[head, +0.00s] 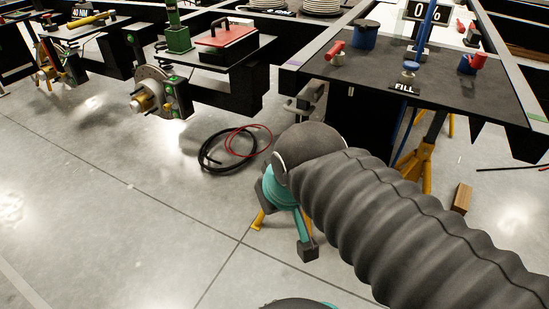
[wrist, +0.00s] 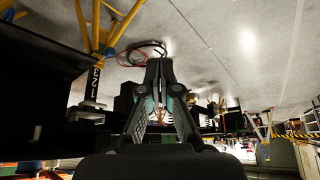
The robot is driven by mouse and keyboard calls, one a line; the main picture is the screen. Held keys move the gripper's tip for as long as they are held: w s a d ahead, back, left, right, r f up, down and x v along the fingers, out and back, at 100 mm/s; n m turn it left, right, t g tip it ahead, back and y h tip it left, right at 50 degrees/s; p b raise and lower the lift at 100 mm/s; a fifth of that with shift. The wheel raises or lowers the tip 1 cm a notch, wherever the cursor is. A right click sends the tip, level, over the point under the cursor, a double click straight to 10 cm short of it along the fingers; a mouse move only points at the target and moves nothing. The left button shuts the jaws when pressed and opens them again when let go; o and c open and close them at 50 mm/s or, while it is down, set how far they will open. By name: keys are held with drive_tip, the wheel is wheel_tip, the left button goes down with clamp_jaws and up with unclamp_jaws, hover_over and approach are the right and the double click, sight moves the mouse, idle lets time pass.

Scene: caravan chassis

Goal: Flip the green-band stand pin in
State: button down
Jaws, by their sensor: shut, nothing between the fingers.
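My gripper (wrist: 160,66) is shut and empty in the wrist view, with its fingertips together in front of the floor. In the head view my arm covers most of the space around it. A yellow stand (wrist: 95,88) with numbers on its column shows at the left of the wrist view, apart from my fingers. A grey bracket-like piece (wrist: 88,113) is beside that column. A yellow leg (head: 257,221) shows beside my arm in the head view. I cannot make out a green-banded pin in either view.
A dark panel (head: 440,88) with blue and red fittings and a FILL label lies at the right. Another yellow stand (head: 427,165) is below it. Black and red hoses (head: 228,150) lie on the floor. A brake disc hub (head: 153,92) is at left. Floor at front left is clear.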

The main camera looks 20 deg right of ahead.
drive_tip(key=shift+a, duration=0.1)
drive_tip(key=w+d+f+n+g+h+b, duration=0.1)
drive_tip(key=w+d+f+n, duration=0.2)
drive_tip(key=w+f+n, duration=0.2)
drive_tip(key=w+d+f+n+g+h+b, duration=0.1)
drive_tip(key=w+d+f+n, duration=0.3)
drive_tip(key=w+n, duration=0.6)
drive_tip(key=w+d+f+n+h+b, duration=0.1)
drive_tip(key=w+d+f+n, duration=0.3)
drive_tip(key=w+n, duration=0.4)
drive_tip(key=f+n+b, duration=0.1)
drive_tip(key=n, duration=0.1)
drive_tip(key=shift+w+f+n+g, duration=0.3)
drive_tip(key=shift+g, duration=0.1)
drive_tip(key=shift+f, duration=0.1)
drive_tip(key=w+d+f+b, duration=0.3)
drive_tip(key=d+f, duration=0.3)
drive_tip(key=f, duration=0.3)
drive_tip(key=shift+w, duration=0.85)
